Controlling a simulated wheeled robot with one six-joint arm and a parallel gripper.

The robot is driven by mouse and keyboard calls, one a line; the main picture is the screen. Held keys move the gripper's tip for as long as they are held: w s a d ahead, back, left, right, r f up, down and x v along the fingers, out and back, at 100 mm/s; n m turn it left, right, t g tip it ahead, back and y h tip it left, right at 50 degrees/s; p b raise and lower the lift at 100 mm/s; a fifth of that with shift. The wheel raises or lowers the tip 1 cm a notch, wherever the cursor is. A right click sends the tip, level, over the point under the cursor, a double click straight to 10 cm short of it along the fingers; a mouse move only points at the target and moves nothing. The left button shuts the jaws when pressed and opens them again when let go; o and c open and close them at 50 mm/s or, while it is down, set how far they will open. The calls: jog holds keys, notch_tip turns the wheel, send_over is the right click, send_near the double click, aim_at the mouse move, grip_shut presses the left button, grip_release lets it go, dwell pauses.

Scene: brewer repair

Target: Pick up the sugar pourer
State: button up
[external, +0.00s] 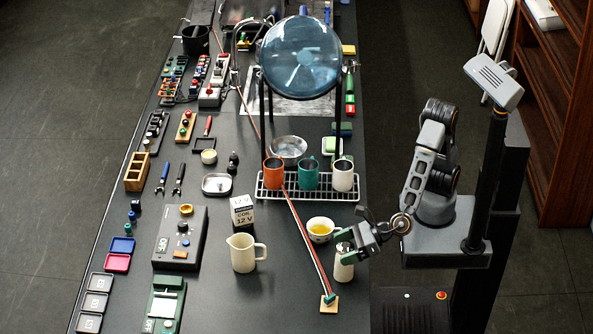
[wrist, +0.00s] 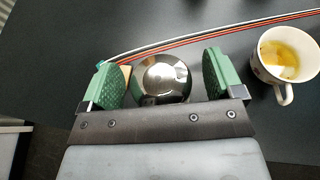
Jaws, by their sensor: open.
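The sugar pourer (external: 344,266) is a pale cylinder with a shiny metal top, upright near the right edge of the bench. In the wrist view its round metal top (wrist: 162,80) lies between the two green finger pads. My gripper (external: 347,240) is open at the pourer's top, one finger on either side. In the wrist view a narrow gap shows between each pad and the top. The pourer's lower body is hidden in the wrist view.
A cup of yellow liquid (external: 320,230) stands close behind the pourer, to the right in the wrist view (wrist: 287,58). A cable strip (external: 304,236) ends at a small wooden block (external: 329,304) nearby. A cream jug (external: 243,253) stands further left. The wire rack (external: 307,187) holds three mugs.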

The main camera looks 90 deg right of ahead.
jog(key=shift+c, duration=0.5)
jog(key=c, duration=1.5)
grip_shut()
jog(key=shift+r, duration=0.15)
